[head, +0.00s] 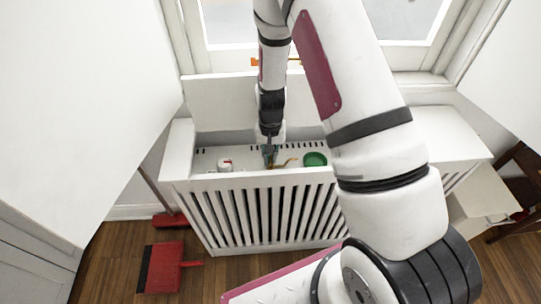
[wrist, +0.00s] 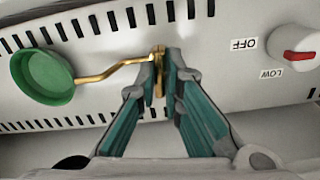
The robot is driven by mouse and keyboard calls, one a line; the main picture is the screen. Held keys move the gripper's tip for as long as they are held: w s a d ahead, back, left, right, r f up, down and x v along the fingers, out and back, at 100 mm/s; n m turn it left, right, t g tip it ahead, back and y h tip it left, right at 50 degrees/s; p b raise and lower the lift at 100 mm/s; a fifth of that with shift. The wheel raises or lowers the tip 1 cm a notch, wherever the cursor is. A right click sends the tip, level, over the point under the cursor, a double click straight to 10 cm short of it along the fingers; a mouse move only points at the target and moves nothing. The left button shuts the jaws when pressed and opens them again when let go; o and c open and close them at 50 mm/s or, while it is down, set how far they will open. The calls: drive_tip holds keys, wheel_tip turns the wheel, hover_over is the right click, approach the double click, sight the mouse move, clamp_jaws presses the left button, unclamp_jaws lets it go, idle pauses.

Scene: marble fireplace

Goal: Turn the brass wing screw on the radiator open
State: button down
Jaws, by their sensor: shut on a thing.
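The brass wing screw (wrist: 158,58) shows in the wrist view on the radiator's pale top panel (wrist: 225,75), between the tips of my gripper (wrist: 164,80). The gripper's two grey-tipped, teal fingers are shut on it, and the tips hide part of it. A bent brass pipe (wrist: 110,73) runs left from it to a green cup (wrist: 45,76). In the head view my gripper (head: 269,156) points down at the panel, left of the green cup (head: 315,159). The screw is too small to make out there.
A red-and-white knob (wrist: 298,50) with OFF and LOW labels sits right of my gripper in the wrist view. The white slatted radiator cover (head: 265,215) stands below the window. A red dustpan (head: 162,265) and a brush (head: 170,220) are on the wooden floor at left.

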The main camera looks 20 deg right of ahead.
sight(271, 157)
idle(0.4)
drive_tip(key=c, duration=1.7)
unclamp_jaws()
drive_tip(key=shift+r, duration=0.15)
wheel_tip(271, 157, up, 12)
drive_tip(key=shift+f, duration=0.1)
